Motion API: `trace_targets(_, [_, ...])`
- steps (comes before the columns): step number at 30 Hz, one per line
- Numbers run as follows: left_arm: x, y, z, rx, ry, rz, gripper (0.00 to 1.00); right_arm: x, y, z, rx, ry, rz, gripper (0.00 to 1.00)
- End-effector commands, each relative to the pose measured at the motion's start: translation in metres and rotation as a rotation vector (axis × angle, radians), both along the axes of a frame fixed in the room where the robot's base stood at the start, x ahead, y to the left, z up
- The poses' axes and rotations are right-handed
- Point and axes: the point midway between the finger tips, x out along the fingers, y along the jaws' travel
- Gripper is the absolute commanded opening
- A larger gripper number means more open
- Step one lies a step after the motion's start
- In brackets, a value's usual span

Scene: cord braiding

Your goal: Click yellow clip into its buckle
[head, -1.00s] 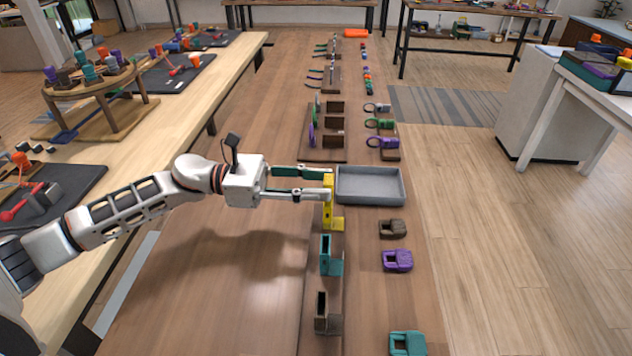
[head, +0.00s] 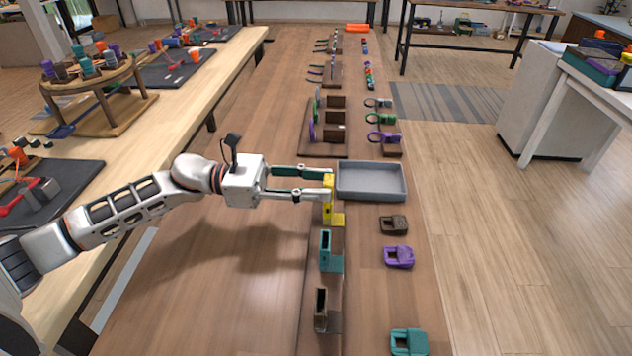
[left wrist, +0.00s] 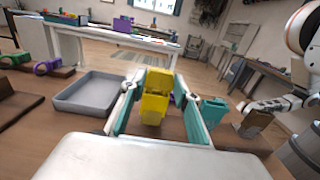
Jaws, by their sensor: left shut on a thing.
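The yellow clip (head: 328,182) is upright between the fingers of my left gripper (head: 314,187), which is shut on it. It also shows between the fingertips in the left wrist view (left wrist: 154,102). The yellow buckle (head: 337,220) stands directly below on the narrow rail, its foot pointing right. Clip and buckle line up and look like one yellow column; the fingers hide part of the join, so I cannot tell how deep the clip sits. My right gripper (left wrist: 272,104) shows small at the right of the left wrist view, its fingers unclear.
A teal buckle (head: 331,252) and a brown buckle (head: 321,312) stand nearer on the same rail. A grey tray (head: 371,197) lies close right of the yellow parts. Brown (head: 393,224), purple (head: 398,257) and teal (head: 408,342) pieces lie on the right. The table left of the rail is clear.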

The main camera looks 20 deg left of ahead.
Motion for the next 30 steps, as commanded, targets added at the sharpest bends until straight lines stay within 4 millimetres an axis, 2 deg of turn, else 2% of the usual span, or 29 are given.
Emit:
trace_targets(12, [0.0000, 0.0000, -0.0064, 0.000, 0.000, 0.000, 0.07, -0.0068, -0.0003, -0.0089, 0.000, 0.016, -0.001, 0.40])
trace_targets(21, [0.0000, 0.0000, -0.0068, -0.001, -0.001, 0.000, 0.07, -0.0013, -0.0006, -0.0077, -0.001, 0.007, -0.001, 0.40])
trace_targets(22, [0.0000, 0.0000, -0.0066, -0.001, -0.001, 0.000, 0.36, -0.0003, -0.0005, -0.0072, 0.000, 0.005, 0.000, 0.40])
trace_targets(24, [0.0001, 0.0000, -0.0063, -0.001, -0.001, 0.000, 0.50, 0.0017, -0.0006, -0.0061, -0.001, 0.002, -0.001, 0.40])
trace_targets(30, [0.0000, -0.0001, -0.0066, -0.001, -0.001, 0.000, 0.50, 0.0021, -0.0006, -0.0060, -0.001, 0.001, -0.001, 0.40])
